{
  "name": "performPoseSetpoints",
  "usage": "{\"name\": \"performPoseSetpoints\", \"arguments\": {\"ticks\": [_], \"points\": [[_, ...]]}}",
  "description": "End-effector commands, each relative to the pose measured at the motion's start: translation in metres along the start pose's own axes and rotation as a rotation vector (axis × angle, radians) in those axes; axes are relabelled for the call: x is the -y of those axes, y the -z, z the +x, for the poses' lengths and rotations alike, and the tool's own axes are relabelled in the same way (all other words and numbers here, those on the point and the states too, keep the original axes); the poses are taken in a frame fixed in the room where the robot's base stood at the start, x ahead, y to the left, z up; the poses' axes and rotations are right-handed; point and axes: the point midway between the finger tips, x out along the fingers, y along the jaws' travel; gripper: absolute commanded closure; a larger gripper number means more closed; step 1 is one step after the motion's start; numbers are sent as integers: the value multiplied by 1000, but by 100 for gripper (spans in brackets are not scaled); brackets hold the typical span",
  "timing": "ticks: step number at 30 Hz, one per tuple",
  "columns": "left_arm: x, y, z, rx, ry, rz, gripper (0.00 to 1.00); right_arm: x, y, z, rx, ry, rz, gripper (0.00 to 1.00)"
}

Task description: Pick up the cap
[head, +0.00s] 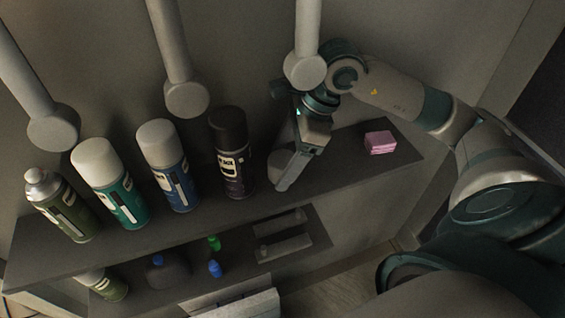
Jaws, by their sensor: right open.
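A pale grey, rounded thing that looks like the cap (277,162) is on the upper shelf, just right of the black spray can. My right gripper (286,176) reaches down from above with its jaws open. One long finger shows along the right side of the cap; the other finger is mostly hidden, so I cannot tell whether the cap is between them or touched. An olive spray can (62,208) at the far left has a bare silver top. My left gripper is not in view.
Capped teal (122,195), blue (177,182) and black (235,165) spray cans stand in a row on the shelf (330,160). A pink block (380,142) lies at right. A lower shelf holds small green (214,243) and blue (214,268) items. Grey cylinders hang above.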

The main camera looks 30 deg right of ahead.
Motion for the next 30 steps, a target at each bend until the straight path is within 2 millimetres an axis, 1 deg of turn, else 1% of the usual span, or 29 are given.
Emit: {"name": "performPoseSetpoints", "arguments": {"ticks": [7, 8, 9, 11, 12, 23, 26, 30], "points": [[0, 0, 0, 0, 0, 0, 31, 0, 0, 0, 0, 0, 0, 28], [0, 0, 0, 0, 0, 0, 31, 0, 0, 0, 0, 0, 0, 35], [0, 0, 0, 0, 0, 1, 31, 0, 0, 0, 0, 0, 0, 45], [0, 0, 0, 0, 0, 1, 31, 0, 0, 0, 0, 0, 0, 59], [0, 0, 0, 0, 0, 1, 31, 0, 0, 0, 0, 0, 0, 69], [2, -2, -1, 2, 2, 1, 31, 0, 0, -2, 0, 1, 0, 69], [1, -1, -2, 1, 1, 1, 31, 0, -2, -5, 0, 1, 0, 69], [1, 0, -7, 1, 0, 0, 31, 1, -6, -15, 0, 2, -1, 69]]}}
